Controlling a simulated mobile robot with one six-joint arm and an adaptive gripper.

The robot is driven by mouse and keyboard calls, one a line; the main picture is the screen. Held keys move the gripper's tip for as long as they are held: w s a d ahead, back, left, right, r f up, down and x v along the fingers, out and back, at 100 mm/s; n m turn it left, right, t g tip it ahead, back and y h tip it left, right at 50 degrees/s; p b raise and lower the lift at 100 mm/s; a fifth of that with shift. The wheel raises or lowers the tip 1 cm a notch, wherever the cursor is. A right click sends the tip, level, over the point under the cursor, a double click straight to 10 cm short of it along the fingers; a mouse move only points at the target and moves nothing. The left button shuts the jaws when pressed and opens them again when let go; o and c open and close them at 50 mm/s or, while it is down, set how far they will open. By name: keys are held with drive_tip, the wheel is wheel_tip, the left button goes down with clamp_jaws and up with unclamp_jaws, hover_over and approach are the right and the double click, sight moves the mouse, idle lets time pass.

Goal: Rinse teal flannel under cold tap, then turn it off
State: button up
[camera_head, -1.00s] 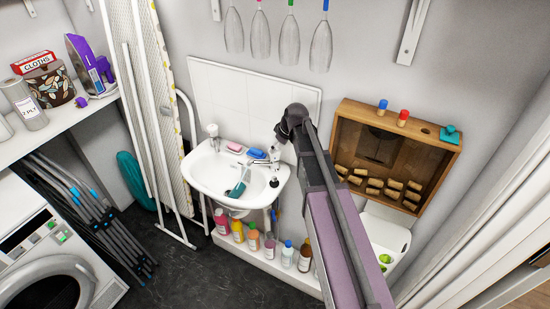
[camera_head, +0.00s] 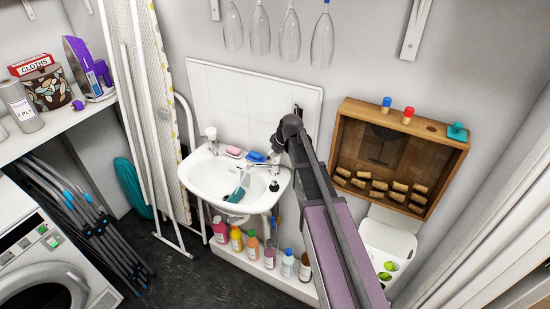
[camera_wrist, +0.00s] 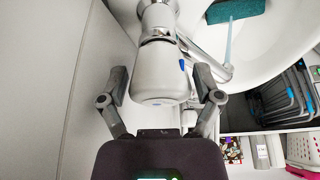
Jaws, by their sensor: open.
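The teal flannel (camera_head: 237,194) lies in the white basin (camera_head: 207,180); it also shows in the wrist view (camera_wrist: 238,10). A pale blue streak, looking like running water, runs from the spout (camera_wrist: 205,58) to the flannel. The cold tap (camera_wrist: 160,82), a white and chrome knob with a blue mark, fills the middle of the wrist view. My gripper (camera_wrist: 160,88) is open, with one finger on each side of the knob. I cannot tell whether the fingers touch it. In the head view my arm partly hides this tap.
A second tap (camera_head: 211,137) stands at the basin's left. Pink soap (camera_head: 233,152) and a blue sponge-like item (camera_head: 255,156) lie on the back rim. Several bottles (camera_head: 250,240) stand below. A wooden cabinet (camera_head: 345,108) hangs at right. An ironing board (camera_head: 165,110) leans left.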

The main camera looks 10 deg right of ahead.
drive_tip(key=c, duration=0.9)
drive_tip(key=shift+o, duration=0.2)
drive_tip(key=shift+m, duration=0.4)
drive_tip(key=shift+m+h, duration=0.5)
drive_tip(key=shift+m, duration=0.4)
drive_tip(key=shift+m+t+h, duration=0.4)
drive_tip(key=shift+m+h, duration=0.2)
drive_tip(key=shift+m, duration=1.2)
